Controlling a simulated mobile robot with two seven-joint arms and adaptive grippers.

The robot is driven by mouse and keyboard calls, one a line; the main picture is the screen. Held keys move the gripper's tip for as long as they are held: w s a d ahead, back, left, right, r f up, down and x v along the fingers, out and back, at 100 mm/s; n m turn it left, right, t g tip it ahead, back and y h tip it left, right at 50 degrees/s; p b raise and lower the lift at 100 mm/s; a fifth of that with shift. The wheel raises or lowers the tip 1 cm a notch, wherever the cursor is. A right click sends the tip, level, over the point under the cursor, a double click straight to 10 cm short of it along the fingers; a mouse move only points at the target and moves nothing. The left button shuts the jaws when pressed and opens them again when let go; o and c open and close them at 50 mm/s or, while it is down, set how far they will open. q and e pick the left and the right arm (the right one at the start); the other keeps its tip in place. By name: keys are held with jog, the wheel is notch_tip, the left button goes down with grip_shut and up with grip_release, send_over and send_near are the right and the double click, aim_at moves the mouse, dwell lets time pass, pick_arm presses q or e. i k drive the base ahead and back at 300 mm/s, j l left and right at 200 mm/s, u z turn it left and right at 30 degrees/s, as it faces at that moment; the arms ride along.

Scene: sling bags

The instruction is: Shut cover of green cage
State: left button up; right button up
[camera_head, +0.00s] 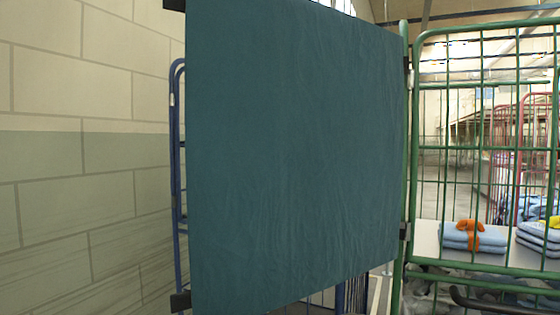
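The green cage (412,150) stands at the right, its wire mesh and tube frame cut off by the right edge. Its cover is a large dark teal fabric panel (295,150) that fills the middle of the view. The cover's right edge meets the cage's upright post, with dark fittings there at upper and lower height. The cover stands swung out to the left, away from the mesh, so it is open. Its free left edge carries a black clip at the top (174,5) and one at the bottom (180,301). Neither gripper is in view.
A blue cage (177,140) stands behind the cover, mostly hidden. A block wall (80,150) runs along the left. Through the green mesh show folded light blue cloths (460,241) with an orange item (470,238), and red cages (505,150) farther back.

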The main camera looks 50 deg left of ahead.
aim_at(294, 110)
jog(key=k+j+z, duration=0.15)
jog(key=k+j, duration=0.25)
jog(key=j, duration=0.2)
jog(key=k+j+z, duration=0.1)
jog(key=k+j, duration=0.3)
jog(key=j, duration=0.15)
jog(key=k+j+z, duration=0.1)
jog(key=j+z, duration=0.25)
jog(key=j, duration=1.5)
jog(key=i+j+u, duration=0.25)
jog(key=k+l, duration=0.05)
jog(key=k, duration=0.05)
